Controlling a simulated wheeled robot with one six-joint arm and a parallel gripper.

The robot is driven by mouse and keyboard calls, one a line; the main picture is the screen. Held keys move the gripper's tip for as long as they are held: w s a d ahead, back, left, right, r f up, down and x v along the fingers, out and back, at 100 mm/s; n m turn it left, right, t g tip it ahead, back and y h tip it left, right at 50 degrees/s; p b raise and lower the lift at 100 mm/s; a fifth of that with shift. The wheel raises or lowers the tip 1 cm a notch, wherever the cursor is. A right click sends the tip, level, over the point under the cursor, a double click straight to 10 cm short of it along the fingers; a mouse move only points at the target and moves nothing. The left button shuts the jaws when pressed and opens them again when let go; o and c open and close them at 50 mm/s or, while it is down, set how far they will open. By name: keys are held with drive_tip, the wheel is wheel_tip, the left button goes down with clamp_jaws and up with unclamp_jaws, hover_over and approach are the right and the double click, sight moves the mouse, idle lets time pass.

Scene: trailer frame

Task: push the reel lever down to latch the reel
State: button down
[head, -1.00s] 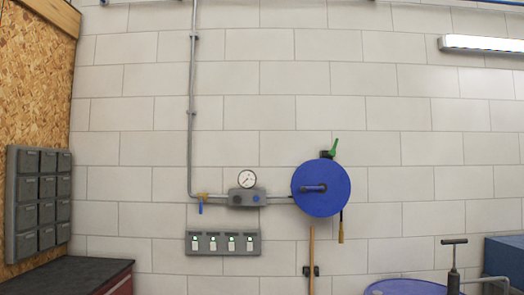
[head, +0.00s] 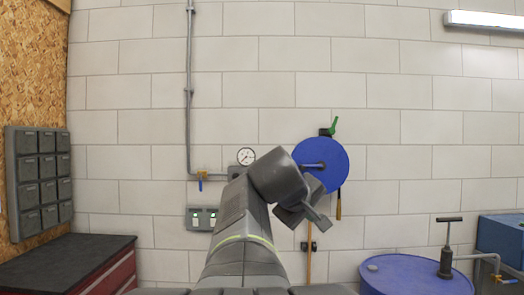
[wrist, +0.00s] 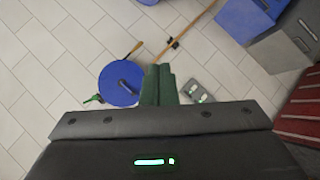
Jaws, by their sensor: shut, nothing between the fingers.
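The blue round hose reel (head: 330,165) is mounted on the block wall, right of centre. Its green lever (head: 334,125) sticks up from the reel's top, tilted slightly right. In the wrist view the picture is turned over; the reel (wrist: 119,84) lies left of the fingers and the green lever (wrist: 93,99) at its lower left. My gripper (head: 317,217) is in front of the reel's lower left edge in the head view, below the lever and apart from it. Its fingers (wrist: 158,84) are together and empty. My arm hides part of the gauge block.
A pressure gauge (head: 246,156) and pipe are left of the reel. A switch panel (head: 201,218) is partly hidden by my arm. A wooden handle (head: 309,266) stands below the reel. A blue drum (head: 410,277) with a pump stands at lower right. The wall above the reel is clear.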

wheel_tip(320, 180, up, 30)
drive_tip(key=d+t+h+p, duration=0.1)
drive_tip(key=d+t+h, duration=0.1)
drive_tip(key=t+h, duration=0.2)
drive_tip(key=shift+s+f+n+h, duration=0.2)
drive_tip(key=shift+s+n+h, duration=0.15)
drive_tip(key=shift+h, duration=0.35)
drive_tip(key=shift+w, duration=0.15)
